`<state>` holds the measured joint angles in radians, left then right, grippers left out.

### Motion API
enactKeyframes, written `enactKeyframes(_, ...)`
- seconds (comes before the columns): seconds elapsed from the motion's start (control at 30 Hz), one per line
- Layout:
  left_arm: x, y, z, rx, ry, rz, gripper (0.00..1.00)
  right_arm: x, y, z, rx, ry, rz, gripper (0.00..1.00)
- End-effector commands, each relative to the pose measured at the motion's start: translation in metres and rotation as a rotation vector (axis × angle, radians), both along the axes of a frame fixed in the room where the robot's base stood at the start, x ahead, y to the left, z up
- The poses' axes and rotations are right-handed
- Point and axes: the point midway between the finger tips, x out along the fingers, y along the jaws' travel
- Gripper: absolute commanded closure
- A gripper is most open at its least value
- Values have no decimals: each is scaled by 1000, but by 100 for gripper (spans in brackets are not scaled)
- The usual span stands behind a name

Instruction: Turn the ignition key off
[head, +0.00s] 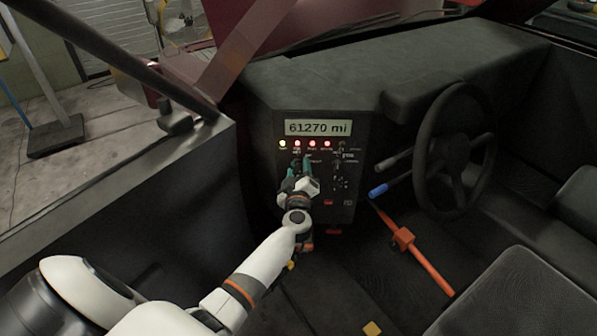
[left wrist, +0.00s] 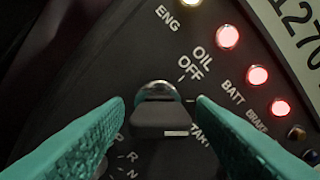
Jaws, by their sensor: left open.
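The ignition key (left wrist: 162,120) has a dark, flat head and sits in a round metal lock on the dash panel. The labels OFF and START show in the left wrist view, OFF above and right of the key, START right of it and partly hidden. The key's head lies roughly level across that view. My left gripper (head: 298,172) is at the panel below the warning lights, its teal fingers open. In the left wrist view its fingers (left wrist: 160,100) stand either side of the key, with visible gaps. In the head view the gripper hides the key. My right gripper is out of view.
Lit warning lights (head: 312,143) glow under the display (head: 318,127), which reads 61270 mi. The steering wheel (head: 455,150) and a blue-tipped lever (head: 379,191) are to the right. An orange bar (head: 428,265) slants across the floor. A seat (head: 520,295) fills the lower right.

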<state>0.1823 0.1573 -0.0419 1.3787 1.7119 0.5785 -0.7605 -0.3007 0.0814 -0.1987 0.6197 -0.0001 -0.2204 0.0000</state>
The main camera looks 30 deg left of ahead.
Motion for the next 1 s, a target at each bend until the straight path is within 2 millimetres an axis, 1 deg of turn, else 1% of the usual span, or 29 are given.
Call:
enactKeyframes(0.07,0,0,0,0,0,0,49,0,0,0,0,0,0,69)
enactKeyframes(0.1,0,0,0,0,0,0,52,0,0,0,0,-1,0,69)
enactKeyframes(0.33,0,-1,0,0,-1,-1,90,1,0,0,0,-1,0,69)
enactKeyframes(0.67,0,-2,1,-35,-24,-3,90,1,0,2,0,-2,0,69)
enactKeyframes(0.87,0,-2,2,-130,-84,-3,90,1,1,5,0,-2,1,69)
enactKeyframes(1.0,1,-2,3,-228,-145,-3,90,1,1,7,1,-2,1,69)
